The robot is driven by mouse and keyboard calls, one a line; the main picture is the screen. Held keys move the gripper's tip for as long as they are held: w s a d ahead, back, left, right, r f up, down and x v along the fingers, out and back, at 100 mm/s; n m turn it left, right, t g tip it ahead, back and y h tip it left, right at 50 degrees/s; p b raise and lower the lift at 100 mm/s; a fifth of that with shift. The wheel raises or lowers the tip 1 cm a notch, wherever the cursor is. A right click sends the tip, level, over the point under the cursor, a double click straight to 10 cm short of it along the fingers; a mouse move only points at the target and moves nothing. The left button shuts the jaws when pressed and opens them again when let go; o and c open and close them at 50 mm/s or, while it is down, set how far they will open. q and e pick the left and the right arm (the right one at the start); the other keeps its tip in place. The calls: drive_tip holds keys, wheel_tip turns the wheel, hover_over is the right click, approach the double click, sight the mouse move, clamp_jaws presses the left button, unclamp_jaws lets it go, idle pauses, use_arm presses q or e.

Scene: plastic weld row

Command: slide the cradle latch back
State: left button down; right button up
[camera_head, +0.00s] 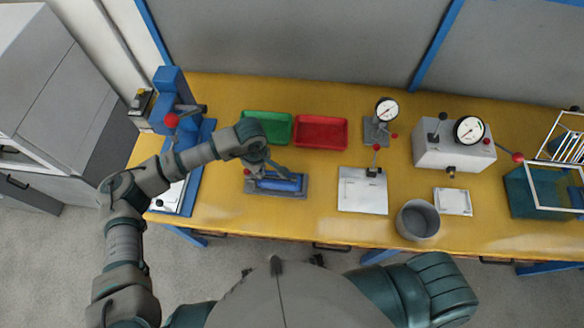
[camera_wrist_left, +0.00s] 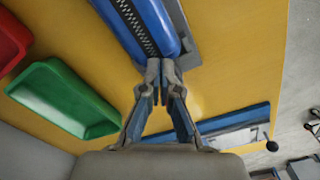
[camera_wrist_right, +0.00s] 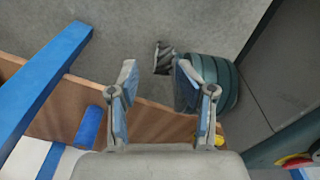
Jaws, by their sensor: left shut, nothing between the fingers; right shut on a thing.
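The cradle (camera_head: 276,194) is a grey base on the bench holding a blue cylinder (camera_head: 280,185). In the left wrist view the cylinder (camera_wrist_left: 135,25) has a dark toothed strip along it, and the grey cradle edge (camera_wrist_left: 186,40) shows beside it. My left gripper (camera_head: 256,172) is shut and empty. Its fingertips (camera_wrist_left: 160,68) are at the cylinder's near end; I cannot tell whether they touch. A red knob (camera_head: 247,171) shows at the cradle's left end. I cannot make out the latch clearly. My right gripper (camera_wrist_right: 156,72) has parted fingers with nothing visible held between them.
Green (camera_head: 267,117) and red (camera_head: 321,148) trays lie behind the cradle. A blue press (camera_head: 206,143) stands left. A white plate fixture (camera_head: 361,204), grey cup (camera_head: 418,219) and gauge machine (camera_head: 436,152) stand right. Yellow bench surface is clear between cradle and plate.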

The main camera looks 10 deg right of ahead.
use_arm(q)
drive_tip(key=shift+d+f, duration=0.1)
drive_tip(key=shift+d, duration=0.1)
drive_tip(key=shift+d+r, duration=0.1)
drive_tip(key=shift+r, duration=0.3)
wheel_tip(320, 180, up, 6)
drive_tip(key=p, duration=0.2)
drive_tip(key=shift+r+p, duration=0.2)
drive_tip(key=shift+p, duration=0.15)
drive_tip(key=shift+s+f, duration=0.1)
